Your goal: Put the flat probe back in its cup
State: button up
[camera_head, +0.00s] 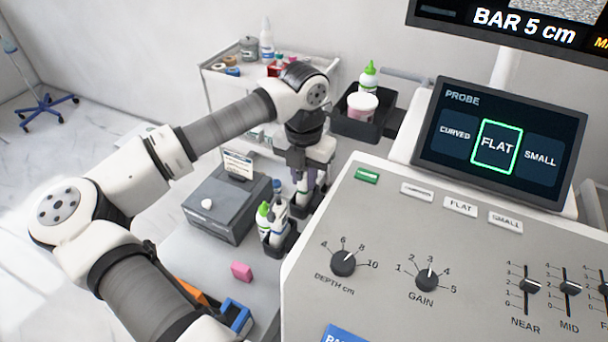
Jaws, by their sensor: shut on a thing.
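My gripper (301,180) points down beside the left edge of the ultrasound console, behind the bottles. It is shut on a slim pale item, which I take to be the flat probe (305,187); the fingers and the crowding around it hide most of its shape. The probe screen (497,145) shows FLAT outlined in green, between CURVED and SMALL.
A black tray (348,126) with a tub and bottle is at upper right. A pink block (242,271) lies on the bench. A white cart (214,84) stands behind.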

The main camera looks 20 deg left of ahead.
jog(key=o, duration=1)
jog(key=shift+c, duration=0.2)
